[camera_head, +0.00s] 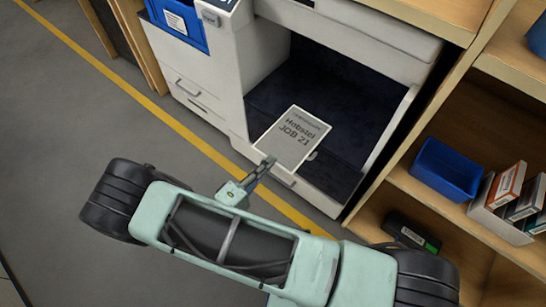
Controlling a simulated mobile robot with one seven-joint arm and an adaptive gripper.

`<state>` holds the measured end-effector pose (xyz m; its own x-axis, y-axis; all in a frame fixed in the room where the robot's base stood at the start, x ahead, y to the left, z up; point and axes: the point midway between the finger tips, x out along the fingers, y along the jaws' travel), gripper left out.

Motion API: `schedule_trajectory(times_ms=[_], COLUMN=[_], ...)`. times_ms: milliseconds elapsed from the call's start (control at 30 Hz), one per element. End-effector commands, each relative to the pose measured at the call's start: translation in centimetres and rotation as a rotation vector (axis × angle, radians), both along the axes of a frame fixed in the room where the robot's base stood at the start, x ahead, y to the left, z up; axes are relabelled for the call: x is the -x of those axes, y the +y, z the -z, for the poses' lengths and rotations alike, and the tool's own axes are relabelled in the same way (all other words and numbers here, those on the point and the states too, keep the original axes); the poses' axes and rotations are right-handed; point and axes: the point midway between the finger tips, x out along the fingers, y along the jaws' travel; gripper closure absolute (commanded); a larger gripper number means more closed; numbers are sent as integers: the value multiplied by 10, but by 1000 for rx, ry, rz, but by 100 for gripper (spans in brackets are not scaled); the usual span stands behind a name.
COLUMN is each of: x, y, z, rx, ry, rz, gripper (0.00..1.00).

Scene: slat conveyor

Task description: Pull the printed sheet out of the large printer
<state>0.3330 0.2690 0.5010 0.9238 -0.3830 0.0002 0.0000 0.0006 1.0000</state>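The fingertips cover a small part of that edge.
A blue tray (178,22) sits on the printer at the upper left. Wooden shelves (462,208) at the right hold a blue bin (447,168) and several boxes (508,186). A yellow floor line (140,98) runs past the printer, with clear grey floor at left.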

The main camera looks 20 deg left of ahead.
Motion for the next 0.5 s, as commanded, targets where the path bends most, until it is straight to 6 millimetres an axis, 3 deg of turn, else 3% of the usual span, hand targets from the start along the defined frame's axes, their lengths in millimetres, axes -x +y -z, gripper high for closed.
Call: schedule_trajectory(times_ms=[500], x=[39], y=[17], z=[1], rx=[-2], ry=[0], rz=[-2], gripper=[100])
